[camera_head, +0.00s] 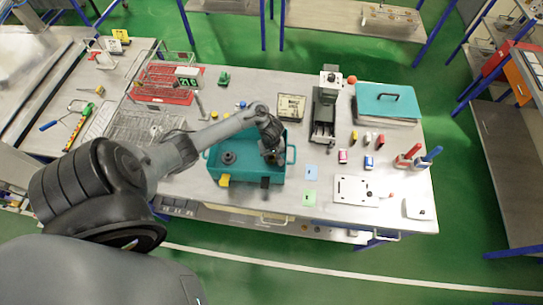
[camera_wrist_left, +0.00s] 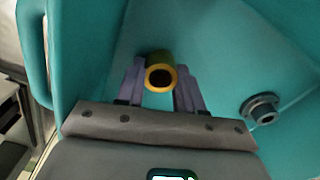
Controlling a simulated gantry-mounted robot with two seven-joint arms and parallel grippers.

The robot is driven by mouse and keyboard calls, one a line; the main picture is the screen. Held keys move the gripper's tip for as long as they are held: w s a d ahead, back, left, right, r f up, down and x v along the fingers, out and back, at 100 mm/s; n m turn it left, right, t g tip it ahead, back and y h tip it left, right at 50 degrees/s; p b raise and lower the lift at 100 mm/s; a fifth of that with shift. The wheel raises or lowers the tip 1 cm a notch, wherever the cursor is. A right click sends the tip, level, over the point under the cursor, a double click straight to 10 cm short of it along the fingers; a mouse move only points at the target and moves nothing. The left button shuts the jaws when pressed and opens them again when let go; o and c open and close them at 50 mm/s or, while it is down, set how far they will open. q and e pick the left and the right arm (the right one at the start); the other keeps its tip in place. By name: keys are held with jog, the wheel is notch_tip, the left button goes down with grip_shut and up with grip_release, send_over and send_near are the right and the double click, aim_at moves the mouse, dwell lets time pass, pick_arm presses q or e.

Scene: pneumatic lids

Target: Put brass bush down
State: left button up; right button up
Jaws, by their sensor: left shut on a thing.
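The brass bush (camera_wrist_left: 161,76) is a short yellow ring with a dark bore, seen end-on in the left wrist view. My left gripper (camera_wrist_left: 160,82) is shut on it, with one finger on each side. In the head view my left gripper (camera_head: 272,155) is over the right part of the teal tray (camera_head: 240,178); the bush is hidden there. Teal tray surfaces surround the gripper in the wrist view. I cannot tell whether the bush touches the tray floor. My right gripper is not in view.
A dark flanged part (camera_head: 228,158) lies in the tray's left part; it also shows in the wrist view (camera_wrist_left: 262,109). A yellow piece (camera_head: 224,180) is at the tray's front edge. A grey machine (camera_head: 325,108) and teal-lidded box (camera_head: 388,102) stand to the right.

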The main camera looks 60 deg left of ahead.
pick_arm(q)
jog(key=o, duration=1.1)
jog(key=shift+o, duration=0.2)
